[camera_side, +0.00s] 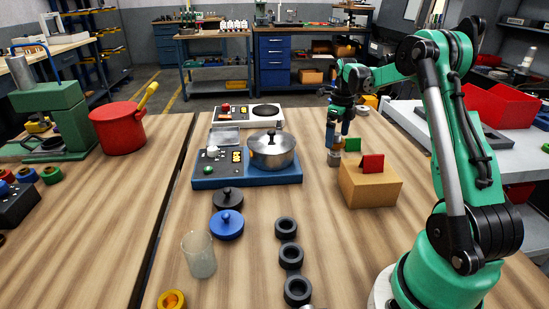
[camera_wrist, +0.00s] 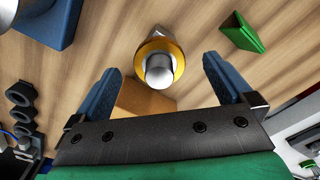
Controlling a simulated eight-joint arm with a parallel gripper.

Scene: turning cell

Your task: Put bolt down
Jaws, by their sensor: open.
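The bolt (camera_wrist: 160,71) shows in the wrist view as a silver cylinder with a gold ring around it and a grey base edge. It appears to stand upright on the wooden table. In the side view the bolt (camera_side: 334,158) is small, just below my gripper (camera_side: 336,141). In the wrist view the two blue fingers of my gripper (camera_wrist: 161,67) are spread wide, with the bolt between them and a visible gap on each side. The exact height of the fingertips over the bolt is hard to tell.
A cardboard box (camera_side: 370,187) with a red piece (camera_side: 372,164) on it stands close in front. A green piece (camera_side: 352,145) stands beside the bolt, also in the wrist view (camera_wrist: 241,32). A pot (camera_side: 271,152) on a blue base (camera_side: 246,181) is to the left. Black rings (camera_side: 291,256) lie nearer.

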